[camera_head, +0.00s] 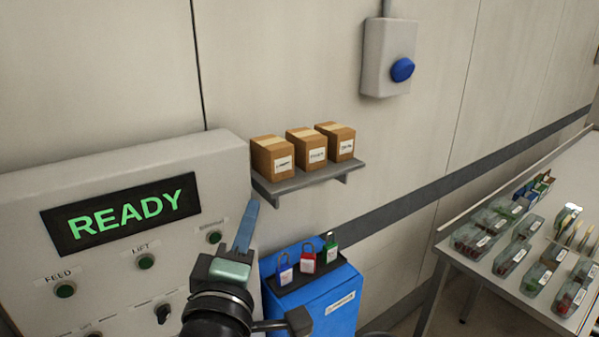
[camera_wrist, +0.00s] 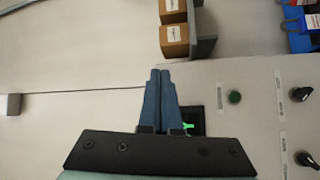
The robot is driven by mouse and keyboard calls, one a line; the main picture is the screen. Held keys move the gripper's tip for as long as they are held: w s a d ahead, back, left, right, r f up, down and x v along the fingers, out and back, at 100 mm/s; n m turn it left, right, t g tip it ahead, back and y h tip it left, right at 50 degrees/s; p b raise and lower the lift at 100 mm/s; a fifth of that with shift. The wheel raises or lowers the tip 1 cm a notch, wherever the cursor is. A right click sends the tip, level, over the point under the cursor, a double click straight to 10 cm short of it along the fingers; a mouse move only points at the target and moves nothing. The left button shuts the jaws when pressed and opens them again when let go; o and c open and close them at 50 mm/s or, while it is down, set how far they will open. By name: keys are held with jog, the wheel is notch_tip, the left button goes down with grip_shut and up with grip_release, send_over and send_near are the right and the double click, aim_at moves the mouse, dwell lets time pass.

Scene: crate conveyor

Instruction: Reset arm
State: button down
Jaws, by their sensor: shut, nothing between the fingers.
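My gripper (camera_head: 247,226) is in front of the control panel (camera_head: 225,180), at the panel's right side in the head view. Its blue fingers point up, lie together and hold nothing. In the wrist view my gripper (camera_wrist: 160,74) also shows its two fingers side by side, with the panel behind them. The panel's screen (camera_head: 121,213) reads READY in green. In the wrist view the fingers hide most of the screen (camera_wrist: 193,122). I cannot tell whether the fingers touch the panel.
A shelf (camera_head: 308,177) with three cardboard boxes is on the wall. A blue cabinet (camera_head: 335,305) carries a tray of padlocks. A wall box (camera_head: 388,55) has a blue button. A table (camera_head: 470,268) with several clear containers stands at right. The wall between has free room.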

jog(key=s+d+r+m+t, duration=0.2)
jog(key=s+r+m, duration=0.2)
jog(key=r, duration=0.5)
jog(key=s+d+r+m+t+y, duration=0.1)
jog(key=s+d+r+m+t, duration=0.1)
jog(key=s+r+m, duration=0.3)
jog(key=s+d+r+m+t, duration=0.2)
jog(key=s+r+m, duration=0.3)
jog(key=r, duration=0.8)
jog(key=shift+s+d+r+t+y, duration=0.35)
jog(key=shift+s+t, duration=0.25)
jog(key=shift+t, duration=0.3)
jog(key=shift+w+f, duration=0.1)
